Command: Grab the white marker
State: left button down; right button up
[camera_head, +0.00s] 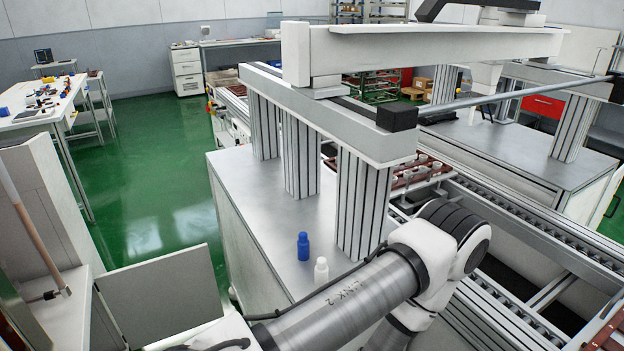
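A small white bottle-shaped thing (321,269) stands upright on the grey metal cabinet top (262,215), and my arm hides part of the area just in front of it. It is the only small white item I see near me. I cannot make out a pen-shaped marker, and cannot tell whether this bottle is the white marker. A blue bottle (303,247) stands upright just behind and left of it, apart from it. One of my arms crosses the lower middle, bent at a joint to the right of the bottles. Neither gripper shows in this view.
Silver posts (362,205) rise behind the bottles and carry a grey gantry beam (335,122). The conveyor (520,200) runs along the right, with a brown tray of small white cups (418,172). A cluttered white table (20,122) stands far left; green floor (150,200) lies open between.

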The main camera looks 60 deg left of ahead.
aim_at(321, 269)
jog(key=u, duration=1.7)
